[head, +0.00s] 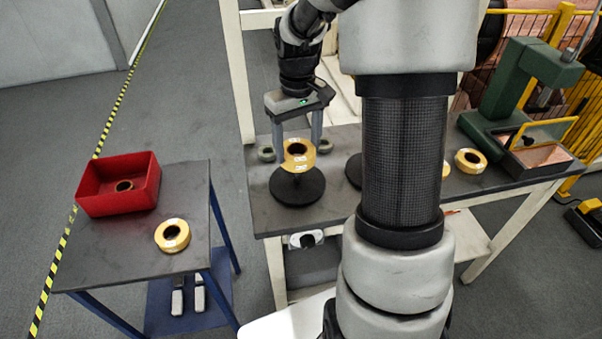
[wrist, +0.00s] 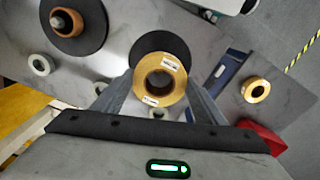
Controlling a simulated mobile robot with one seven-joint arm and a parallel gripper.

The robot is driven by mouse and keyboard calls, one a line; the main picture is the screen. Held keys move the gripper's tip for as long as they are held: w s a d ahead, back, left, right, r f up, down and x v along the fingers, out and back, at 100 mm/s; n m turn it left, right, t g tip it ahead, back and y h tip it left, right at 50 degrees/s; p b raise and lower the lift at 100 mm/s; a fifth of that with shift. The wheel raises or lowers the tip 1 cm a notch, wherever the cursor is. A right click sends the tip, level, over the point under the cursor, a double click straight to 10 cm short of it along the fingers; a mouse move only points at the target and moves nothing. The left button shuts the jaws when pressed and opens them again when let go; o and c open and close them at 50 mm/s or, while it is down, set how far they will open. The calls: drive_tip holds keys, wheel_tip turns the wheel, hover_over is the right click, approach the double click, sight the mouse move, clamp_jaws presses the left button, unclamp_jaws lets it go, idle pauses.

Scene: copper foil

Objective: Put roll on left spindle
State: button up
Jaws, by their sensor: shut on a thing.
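My gripper (head: 297,150) is shut on a yellow roll (head: 300,161), one finger on each side of it. The roll also shows between the fingers in the wrist view (wrist: 176,96). Below it is the round black base of the left spindle (head: 297,190), and the roll appears to be above this base. The base also shows behind the roll in the wrist view (wrist: 148,42). The left spindle's post is hidden, so I cannot tell whether the roll is around it. The right spindle (wrist: 62,20) carries an orange-brown ring; its base is mostly behind my column in the head view.
Grey rings (head: 266,154) lie on the workbench (head: 262,208). Another yellow roll (head: 470,161) and a green machine (head: 520,85) are at its right. The side table (head: 120,255) holds a red bin (head: 118,198) with a roll inside and a loose yellow roll (head: 172,235).

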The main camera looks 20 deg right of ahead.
wheel_tip(320, 180, down, 7)
drive_tip(key=shift+f+b, duration=0.15)
drive_tip(key=shift+b, duration=0.3)
drive_tip(key=shift+f, duration=0.2)
drive_tip(key=o, duration=1.1)
drive_tip(key=shift+o, duration=0.2)
wheel_tip(320, 180, up, 12)
drive_tip(key=p, duration=0.1)
drive_tip(key=shift+r+p, duration=0.2)
drive_tip(key=shift+p, duration=0.15)
